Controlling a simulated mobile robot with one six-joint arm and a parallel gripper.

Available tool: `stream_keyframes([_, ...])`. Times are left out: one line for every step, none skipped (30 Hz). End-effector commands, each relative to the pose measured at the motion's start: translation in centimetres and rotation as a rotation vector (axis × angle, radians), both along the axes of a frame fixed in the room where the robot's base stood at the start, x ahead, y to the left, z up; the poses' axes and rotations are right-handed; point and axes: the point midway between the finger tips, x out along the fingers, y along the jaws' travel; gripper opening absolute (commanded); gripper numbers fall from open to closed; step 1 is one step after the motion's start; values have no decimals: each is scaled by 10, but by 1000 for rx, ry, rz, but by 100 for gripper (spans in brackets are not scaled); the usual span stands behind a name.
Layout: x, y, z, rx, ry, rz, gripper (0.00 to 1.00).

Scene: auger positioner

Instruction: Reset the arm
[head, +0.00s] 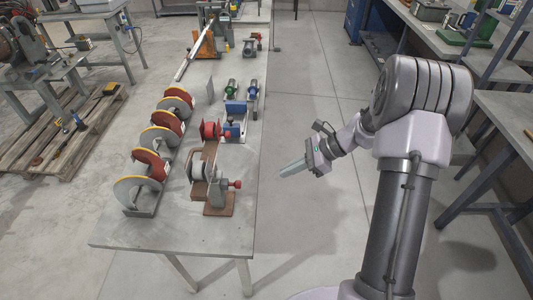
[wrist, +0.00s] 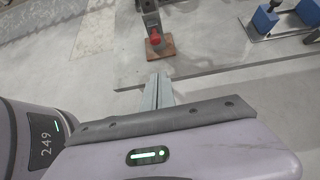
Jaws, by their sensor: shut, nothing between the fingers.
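My gripper (head: 292,168) is at the end of my arm, to the right of the long grey table (head: 170,238) in the head view. It hangs over the floor just off the table's right edge, apart from everything. Its fingers are shut and empty. In the wrist view my gripper (wrist: 158,88) points toward the table edge. Beyond the fingertips is a device with a red knob (wrist: 154,38) on a brown base (wrist: 161,48). That device's red knob (head: 236,184) also shows near the table's front right corner in the head view.
A row of discs (head: 137,193) stands along the table's left side. A blue device (head: 236,118) and an orange stand (head: 206,47) are farther back. A pallet (head: 75,130) lies at left. A workbench (head: 510,112) stands at right. The floor aisle (head: 310,115) is clear.

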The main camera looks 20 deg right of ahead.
Motion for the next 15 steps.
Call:
stream_keyframes([0,0,0,0,0,0,0])
stream_keyframes([0,0,1,0,-1,2,0])
stream_keyframes([-1,1,3,-8,-6,9,0])
stream_keyframes([-2,4,9,-22,-16,25,0])
stream_keyframes([-4,8,17,-42,-34,51,0])
stream_keyframes([-10,17,34,-86,-67,102,0])
stream_keyframes([-16,25,50,-129,-102,153,0])
stream_keyframes([-25,35,67,-179,-142,211,0])
stream_keyframes([-41,48,90,-255,-203,300,0])
stream_keyframes([-54,58,107,-316,-252,370,0])
stream_keyframes([-69,68,123,-376,-302,440,0])
stream_keyframes([-90,79,141,-458,-373,532,0])
stream_keyframes([-106,86,153,-520,-427,602,0])
stream_keyframes([-123,93,164,-581,-483,669,0])
stream_keyframes([-145,99,175,-662,-557,754,0])
